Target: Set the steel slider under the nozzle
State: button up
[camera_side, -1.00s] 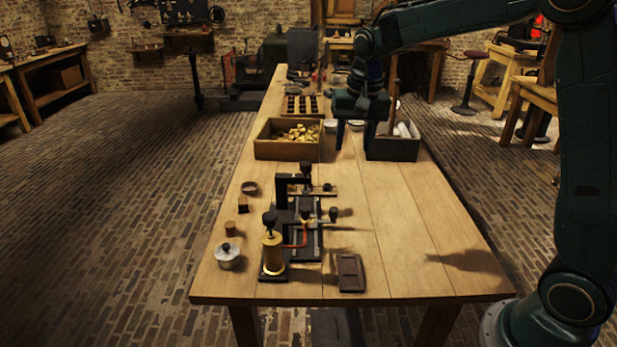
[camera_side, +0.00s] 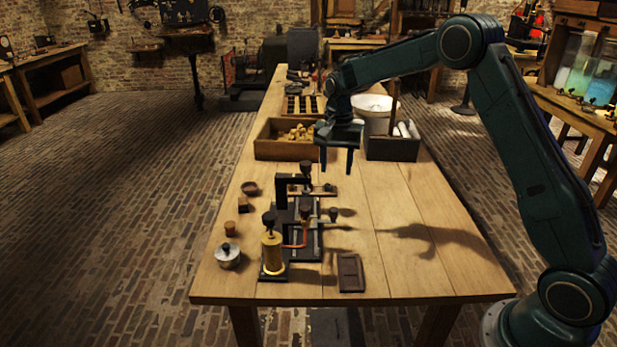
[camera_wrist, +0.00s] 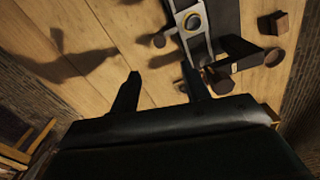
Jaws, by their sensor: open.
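A dark fixture (camera_side: 276,230) with light metal rails stands on the bench, with dark round knobs and a brass cylinder (camera_side: 272,258) at its near end. In the wrist view a light steel piece with a brass ring (camera_wrist: 193,22) sits on the fixture's track; it looks like the steel slider. In the side view I cannot pick it out clearly. A black bracket (camera_side: 282,186) rises at the fixture's far end; I cannot tell which part is the nozzle. My gripper (camera_side: 336,172) is open and empty, pointing down above the bench beyond the fixture. Its fingers (camera_wrist: 160,72) are apart from the fixture.
A wooden box of brass pieces (camera_side: 297,133) and a dark bin with white rolls (camera_side: 393,146) stand behind. A white tub (camera_side: 373,108) is behind my gripper. A lidded metal pot (camera_side: 228,256) and small blocks are at left; a dark tray (camera_side: 350,272) is in front. The bench's right side is clear.

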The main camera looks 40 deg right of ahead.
aim_at(334, 209)
notch_tip(334, 209, down, 14)
jog(key=shift+r, duration=0.2)
dwell(0.5)
grip_shut()
